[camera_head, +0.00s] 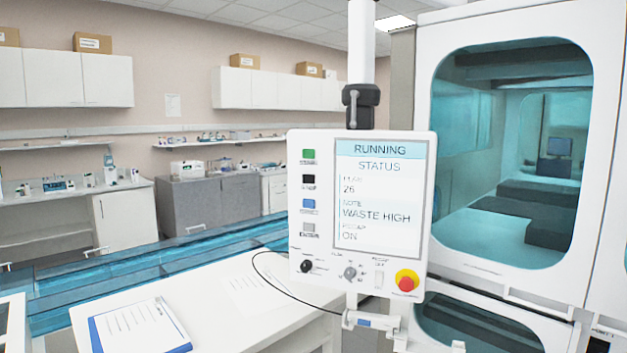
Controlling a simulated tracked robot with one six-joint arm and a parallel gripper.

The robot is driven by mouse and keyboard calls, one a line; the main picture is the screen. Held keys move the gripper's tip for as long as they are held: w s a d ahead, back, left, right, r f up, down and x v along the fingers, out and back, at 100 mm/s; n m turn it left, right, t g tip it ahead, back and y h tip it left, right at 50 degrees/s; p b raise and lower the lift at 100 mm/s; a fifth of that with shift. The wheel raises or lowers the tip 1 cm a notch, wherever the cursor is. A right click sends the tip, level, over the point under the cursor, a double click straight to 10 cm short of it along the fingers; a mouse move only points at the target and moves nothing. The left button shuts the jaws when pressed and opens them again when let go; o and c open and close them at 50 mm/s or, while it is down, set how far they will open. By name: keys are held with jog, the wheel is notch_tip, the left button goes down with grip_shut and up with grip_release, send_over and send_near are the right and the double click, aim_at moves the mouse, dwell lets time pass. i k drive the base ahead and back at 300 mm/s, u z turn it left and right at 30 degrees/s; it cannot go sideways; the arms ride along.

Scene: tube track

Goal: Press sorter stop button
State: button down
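A white control panel (322,275) hangs from a pole in the middle of the head view. Its screen (379,205) reads RUNNING, STATUS and WASTE HIGH. Down its left side are a green button (309,156), a black button (309,180), a blue button (309,204) and a grey button (309,228); their small labels are too blurred to read surely. A red mushroom button (407,280) on a yellow base sits at the lower right. Small knobs are along the bottom edge. My gripper is not in view.
A white table (220,285) with a blue-edged clipboard (140,328) and a paper sheet is at front left. A black cable (275,285) loops from the panel over the table. A teal-windowed machine (430,60) stands close on the right. A blue translucent track (90,282) runs behind the table.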

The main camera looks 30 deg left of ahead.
aim_at(307, 178)
jog(key=i, duration=1.1)
jog(key=u, duration=3.65)
jog(key=i, duration=0.25)
jog(key=z, duration=0.3)
